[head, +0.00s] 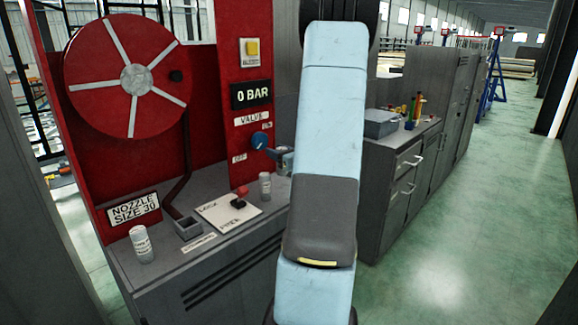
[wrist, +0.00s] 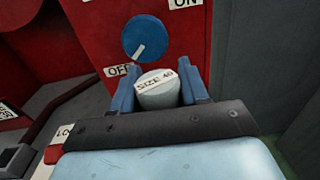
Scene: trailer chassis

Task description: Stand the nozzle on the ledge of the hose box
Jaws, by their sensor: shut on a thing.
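My gripper (wrist: 158,88) has blue fingers closed on the sides of a pale grey cylindrical nozzle (wrist: 158,93) marked SIZE 40. In the head view my gripper (head: 279,155) is at the right part of the hose box, beside the blue valve knob, partly behind my arm. The held nozzle's lower end is hidden, so I cannot tell whether it touches the ledge. The grey ledge (head: 172,268) runs along the front of the red hose box (head: 215,120). One pale cylinder (head: 141,244) stands at its left end, another (head: 265,186) just left below my gripper.
The blue valve knob (wrist: 145,38) points to OFF, close behind the gripper; the gauge (head: 251,94) reads 0 BAR. A white plate with a lever (head: 238,201) and a small grey socket (head: 187,228) occupy the ledge. A sign (head: 133,209) reads NOZZLE SIZE 30.

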